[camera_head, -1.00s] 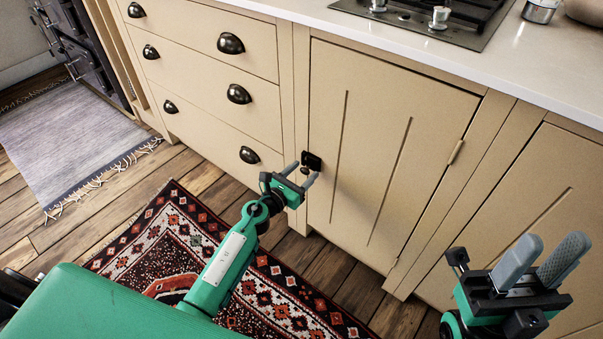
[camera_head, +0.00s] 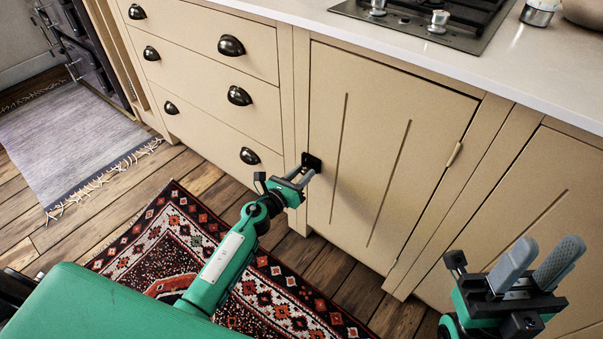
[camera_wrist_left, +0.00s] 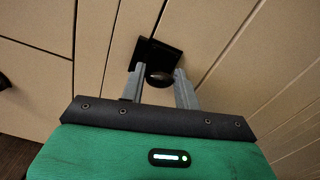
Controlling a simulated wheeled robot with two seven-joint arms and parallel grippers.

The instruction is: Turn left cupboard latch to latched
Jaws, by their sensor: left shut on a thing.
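The left cupboard latch (camera_head: 311,161) is a small dark square plate with a knob, at the left edge of the cream cupboard door (camera_head: 385,150). In the left wrist view the latch plate (camera_wrist_left: 158,55) shows with its round dark knob (camera_wrist_left: 159,79) between my fingers. My left gripper (camera_head: 304,175) is at the latch, its fingers shut on the knob from both sides. It also shows in the left wrist view (camera_wrist_left: 160,86). The knob's turn angle cannot be made out. My right gripper (camera_head: 540,262) is open and empty in front of the right-hand cupboard.
A drawer stack with dark cup handles (camera_head: 239,95) stands left of the door. A white worktop (camera_head: 440,60) with a hob (camera_head: 430,22) is above. A patterned rug (camera_head: 150,245) lies on the wooden floor below.

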